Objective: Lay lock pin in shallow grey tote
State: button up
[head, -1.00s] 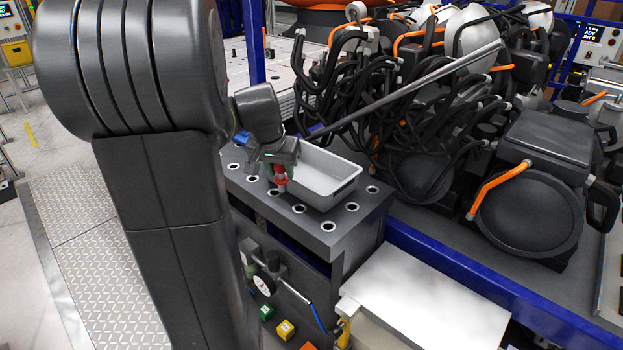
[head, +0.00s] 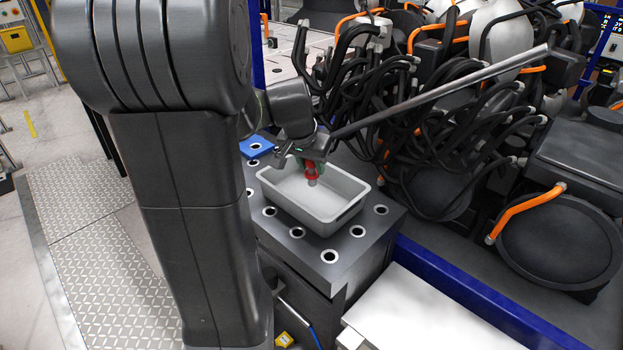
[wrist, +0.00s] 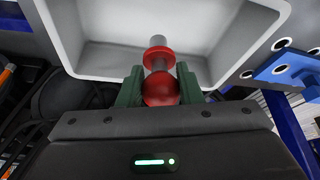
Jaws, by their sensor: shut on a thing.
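The lock pin (wrist: 158,62) has a red ball end, a red collar and a grey metal tip. My gripper (wrist: 160,82) is shut on it, with its green fingers on either side of the red ball. In the head view the red and grey pin (head: 311,172) points down over the shallow grey tote (head: 340,222), and my gripper (head: 308,160) is above the tote's back part. The tote is light grey inside and looks empty. In the wrist view the tote's rim (wrist: 85,68) frames the pin. I cannot tell how far the tip is above the tote floor.
The tote stands on a dark bench top (head: 300,247) with several ringed holes. A blue plate (head: 256,147) lies behind the tote's left side. A long grey rod (head: 440,92) slants up to the right. Black hoses (head: 450,140) crowd the area behind and right.

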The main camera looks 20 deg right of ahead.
aim_at(310, 175)
jog(key=shift+w+f, duration=0.1)
jog(key=shift+f, duration=2.2)
jog(key=shift+f, duration=0.2)
jog(key=o, duration=1.1)
jog(key=shift+r, duration=0.4)
jog(key=v, duration=1.1)
jog(key=shift+a+r+b, duration=0.15)
jog(key=shift+r+b, duration=0.1)
jog(key=shift+b, duration=0.1)
jog(key=shift+f, duration=0.1)
